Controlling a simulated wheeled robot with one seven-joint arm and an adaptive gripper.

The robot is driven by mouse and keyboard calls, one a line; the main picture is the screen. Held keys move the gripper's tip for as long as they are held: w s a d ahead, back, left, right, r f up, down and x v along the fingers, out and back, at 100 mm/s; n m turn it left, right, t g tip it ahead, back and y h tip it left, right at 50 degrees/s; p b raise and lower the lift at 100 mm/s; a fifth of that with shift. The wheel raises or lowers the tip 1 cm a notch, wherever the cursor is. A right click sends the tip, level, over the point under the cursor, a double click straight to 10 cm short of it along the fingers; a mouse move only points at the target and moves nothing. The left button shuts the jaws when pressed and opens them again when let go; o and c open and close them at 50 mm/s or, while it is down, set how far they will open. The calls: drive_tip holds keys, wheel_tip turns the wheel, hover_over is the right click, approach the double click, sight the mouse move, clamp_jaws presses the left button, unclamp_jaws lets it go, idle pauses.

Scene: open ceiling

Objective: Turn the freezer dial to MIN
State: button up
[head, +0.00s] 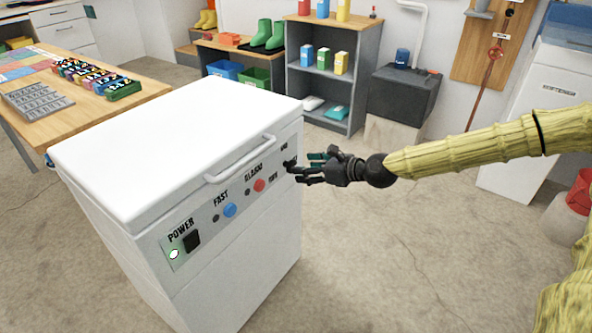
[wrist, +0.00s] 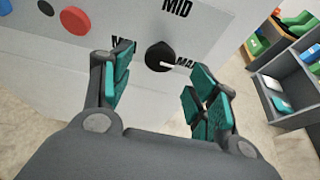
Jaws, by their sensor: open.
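The white chest freezer (head: 165,150) stands with its lid down and its control panel facing my arm. The black dial (wrist: 160,57) is on that panel, with its white pointer mark toward the label MAX (wrist: 187,62) on the right. MID (wrist: 176,8) is above it. A label at the left (wrist: 122,44) is partly hidden by my finger. My gripper (head: 308,168) is open at the right end of the panel. In the wrist view its teal-padded fingers (wrist: 160,80) are spread to either side of and below the dial. I cannot tell whether they touch it.
A lid handle (head: 240,160) juts out above the panel. A red button (head: 259,185), a blue button (head: 229,210) and a black power switch (head: 191,240) sit left of the dial. A table (head: 140,92) is behind the freezer.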

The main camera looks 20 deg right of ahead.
sight(289, 165)
drive_tip(key=shift+b+x, duration=0.5)
drive_tip(key=shift+x, duration=2.1)
drive_tip(key=c, duration=1)
